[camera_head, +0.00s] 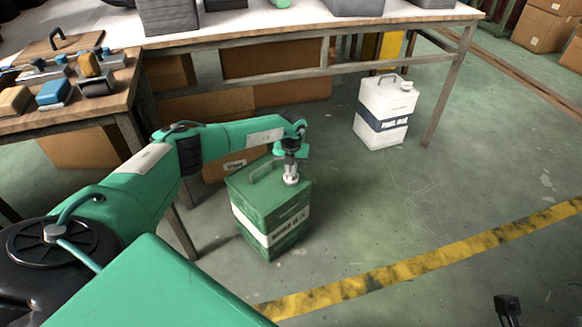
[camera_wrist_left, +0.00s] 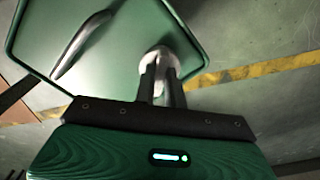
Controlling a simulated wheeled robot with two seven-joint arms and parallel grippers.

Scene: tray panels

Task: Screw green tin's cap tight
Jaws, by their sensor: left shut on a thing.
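The green tin (camera_head: 271,211) with a white label band stands upright on the floor in the head view. Its top also shows in the left wrist view (camera_wrist_left: 112,50), with a handle (camera_wrist_left: 80,45) to the left. The pale cap (camera_head: 291,180) sits at the right corner of the tin's top. My left gripper (camera_head: 291,170) points down from above, its fingers shut on the cap (camera_wrist_left: 158,56). The fingers hide part of the cap, so its thread and seating cannot be seen.
A white tin (camera_head: 383,112) with a dark band stands on the floor by a table leg. A workbench (camera_head: 250,35) is behind, and a smaller table (camera_head: 120,95) with several blocks is at the left. The floor right of the green tin is clear.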

